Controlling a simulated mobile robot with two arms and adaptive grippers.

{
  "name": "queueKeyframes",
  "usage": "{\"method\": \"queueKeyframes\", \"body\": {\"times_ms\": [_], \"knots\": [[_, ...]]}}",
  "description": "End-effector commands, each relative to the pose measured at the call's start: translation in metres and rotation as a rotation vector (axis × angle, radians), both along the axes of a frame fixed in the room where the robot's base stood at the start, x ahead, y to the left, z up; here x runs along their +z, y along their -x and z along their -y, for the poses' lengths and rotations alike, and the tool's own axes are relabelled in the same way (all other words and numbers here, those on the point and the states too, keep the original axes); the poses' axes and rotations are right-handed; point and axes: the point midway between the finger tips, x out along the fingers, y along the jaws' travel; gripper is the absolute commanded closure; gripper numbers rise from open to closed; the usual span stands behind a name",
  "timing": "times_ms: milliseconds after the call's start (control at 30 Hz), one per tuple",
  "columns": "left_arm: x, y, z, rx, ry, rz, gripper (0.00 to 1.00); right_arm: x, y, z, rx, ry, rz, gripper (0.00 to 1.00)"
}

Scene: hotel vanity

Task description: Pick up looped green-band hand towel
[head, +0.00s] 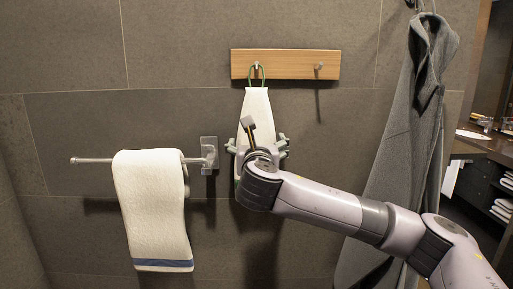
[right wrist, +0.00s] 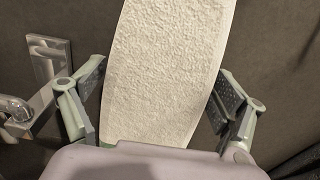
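The white hand towel (head: 257,104) hangs by a green loop (head: 257,73) from a peg on a wooden wall board. My right gripper (head: 257,146) is in front of its lower half, with fingers spread to either side. In the right wrist view the towel (right wrist: 165,70) runs between the two open fingers (right wrist: 160,95), and neither finger visibly presses on it. A bit of green shows at its lower left edge. My right arm hides the towel's lower part in the head view. My left gripper is not in view.
A metal towel bar (head: 92,160) at the left holds a white towel with a blue band (head: 155,215). Its wall mount (head: 209,153) is close to the left of my right gripper. A grey robe (head: 405,140) hangs at the right. The board's right peg (head: 319,67) is empty.

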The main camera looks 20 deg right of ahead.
Motion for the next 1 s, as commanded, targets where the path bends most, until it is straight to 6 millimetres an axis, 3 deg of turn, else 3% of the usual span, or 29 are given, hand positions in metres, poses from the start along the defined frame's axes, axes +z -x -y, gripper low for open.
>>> {"method": "queueKeyframes", "body": {"times_ms": [467,767,1000], "knots": [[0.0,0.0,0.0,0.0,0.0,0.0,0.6,0.001,0.0,0.0,0.0,0.0,0.001,0.45],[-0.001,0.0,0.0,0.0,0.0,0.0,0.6,0.003,0.0,0.0,0.0,0.0,0.002,0.45],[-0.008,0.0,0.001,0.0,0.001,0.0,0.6,0.025,0.0,-0.001,0.0,-0.002,0.005,0.45]]}}
